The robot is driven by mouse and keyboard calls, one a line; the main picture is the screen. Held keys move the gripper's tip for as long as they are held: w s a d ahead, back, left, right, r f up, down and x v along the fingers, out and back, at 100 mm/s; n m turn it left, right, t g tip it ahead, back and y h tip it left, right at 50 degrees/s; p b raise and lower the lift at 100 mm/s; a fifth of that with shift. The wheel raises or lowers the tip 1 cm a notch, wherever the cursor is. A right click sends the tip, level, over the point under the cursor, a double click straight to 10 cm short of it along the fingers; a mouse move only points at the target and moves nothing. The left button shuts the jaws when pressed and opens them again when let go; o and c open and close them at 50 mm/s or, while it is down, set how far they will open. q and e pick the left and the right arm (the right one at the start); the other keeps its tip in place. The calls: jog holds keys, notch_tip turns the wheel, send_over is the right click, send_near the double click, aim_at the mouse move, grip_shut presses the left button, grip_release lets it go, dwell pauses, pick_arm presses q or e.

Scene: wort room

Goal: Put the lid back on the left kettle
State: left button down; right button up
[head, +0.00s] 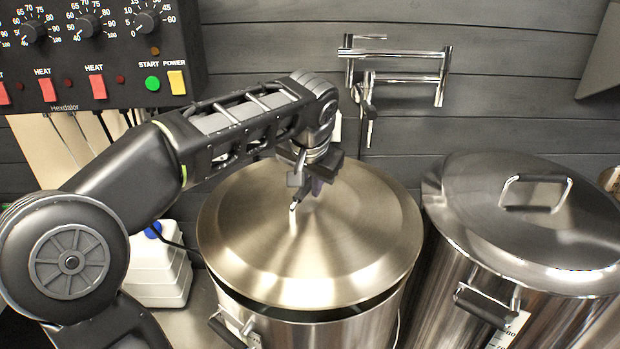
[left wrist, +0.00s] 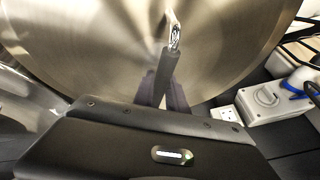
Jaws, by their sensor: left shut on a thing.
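The left kettle (head: 345,330) is a steel pot with a black side handle. Its round steel lid (head: 350,235) is over the kettle's mouth, and a dark gap shows between lid and rim at the front right. My left gripper (head: 306,186) is shut on the lid's handle (head: 293,212) from above and hides part of it. In the left wrist view the handle (left wrist: 173,42) runs between the gripper's fingers (left wrist: 166,92), with the lid (left wrist: 90,40) behind. The far rim of the kettle is hidden. My right gripper is not in view.
The right kettle (head: 470,275) stands close by with its lid (head: 470,205) on. A control panel (head: 110,50) hangs at the upper left, and a folding tap (head: 400,75) is on the wall behind.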

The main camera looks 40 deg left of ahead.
aim_at(310, 201)
pick_arm(q)
jog(key=shift+f+b, duration=1.3)
jog(key=shift+f, duration=0.5)
jog(key=c, duration=1.3)
grip_release()
jog(key=shift+o, duration=0.2)
jog(key=shift+f, duration=0.1)
jog(key=shift+b+v, duration=0.5)
jog(key=shift+v, duration=3.45)
jog(key=shift+f, duration=0.1)
